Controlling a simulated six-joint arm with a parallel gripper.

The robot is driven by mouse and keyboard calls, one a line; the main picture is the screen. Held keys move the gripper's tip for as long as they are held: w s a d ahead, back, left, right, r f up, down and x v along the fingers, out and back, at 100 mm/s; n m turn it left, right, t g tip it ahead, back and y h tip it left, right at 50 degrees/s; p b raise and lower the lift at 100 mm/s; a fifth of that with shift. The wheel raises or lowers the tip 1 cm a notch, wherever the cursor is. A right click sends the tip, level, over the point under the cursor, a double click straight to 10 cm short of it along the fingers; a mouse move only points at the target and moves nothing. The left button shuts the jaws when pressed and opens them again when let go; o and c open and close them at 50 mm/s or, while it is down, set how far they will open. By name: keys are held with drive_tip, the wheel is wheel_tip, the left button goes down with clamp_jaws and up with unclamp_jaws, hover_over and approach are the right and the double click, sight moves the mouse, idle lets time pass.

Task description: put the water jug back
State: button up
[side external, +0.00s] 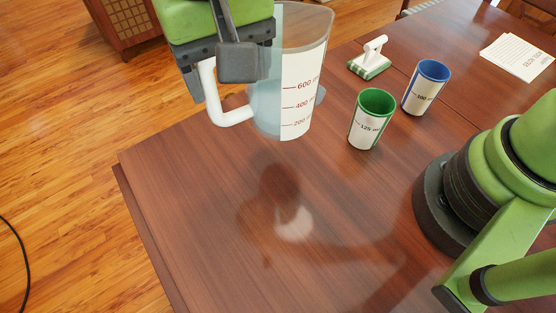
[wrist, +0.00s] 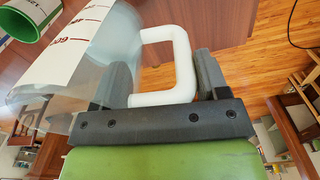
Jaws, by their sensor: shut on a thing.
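The water jug (side external: 301,88) is clear and bluish, with a white scale marked 200, 400 and 600 and a white handle (side external: 232,116). My gripper (side external: 216,72) is shut on the handle at the jug's left side. The jug is upright and appears held above the table, with a shadow on the wood below. In the wrist view the white handle (wrist: 181,62) lies between the two dark fingers of my gripper (wrist: 165,88), and the jug's body (wrist: 75,60) is to the left. The upper handle is partly hidden by the gripper in the side view.
A green-rimmed cup (side external: 370,120) marked 125 and a blue-rimmed cup (side external: 425,88) stand to the right of the jug. Papers (side external: 517,57) lie at the far right. The front-left of the table (side external: 200,200) is clear.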

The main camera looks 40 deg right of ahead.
drive_tip(key=s+a+f+n, duration=0.1)
drive_tip(key=s+a+f, duration=0.1)
drive_tip(key=f, duration=0.7)
drive_tip(key=shift+s+a+f, duration=0.15)
drive_tip(key=shift+s+f, duration=0.05)
drive_tip(key=shift+s, duration=0.3)
drive_tip(key=shift+f, duration=0.15)
drive_tip(key=o, duration=1.3)
